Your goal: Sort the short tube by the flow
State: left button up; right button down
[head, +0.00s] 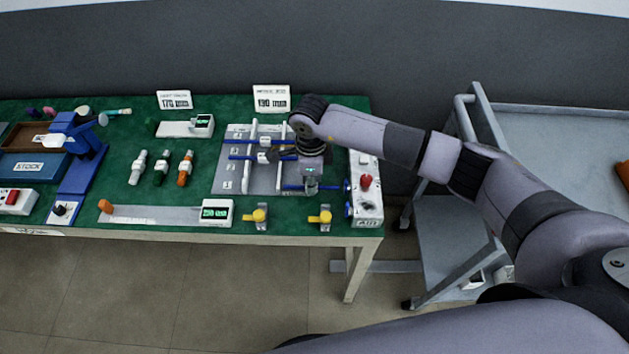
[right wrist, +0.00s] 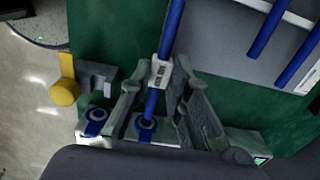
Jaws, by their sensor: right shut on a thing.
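My right gripper (head: 311,187) is low over the right end of a grey rack (head: 232,172). It is shut on a blue tube (head: 294,187) with a white label, which shows between the fingers in the right wrist view (right wrist: 160,72). The tube's end meets or overlaps a blue-ringed port (right wrist: 147,122) on the white AIR box (head: 367,205); I cannot tell whether it is seated. A second blue port (right wrist: 97,120) is beside it, apparently empty. Two other labelled blue tubes (head: 265,142) lie across the rack, partly hidden by my wrist. My left gripper is not in view.
Yellow-handled valves (head: 260,216) stand at the front edge. A ruler gauge (head: 155,214), several fittings (head: 161,168) and a display unit (head: 186,128) lie left of the rack. Signs (head: 271,98) stand behind. A grey cart (head: 540,130) is right of the table.

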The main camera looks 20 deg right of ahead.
dwell(0.3)
jog(key=shift+r+p, duration=1.65)
jog(key=shift+r, duration=1.35)
jog(key=shift+a, duration=0.1)
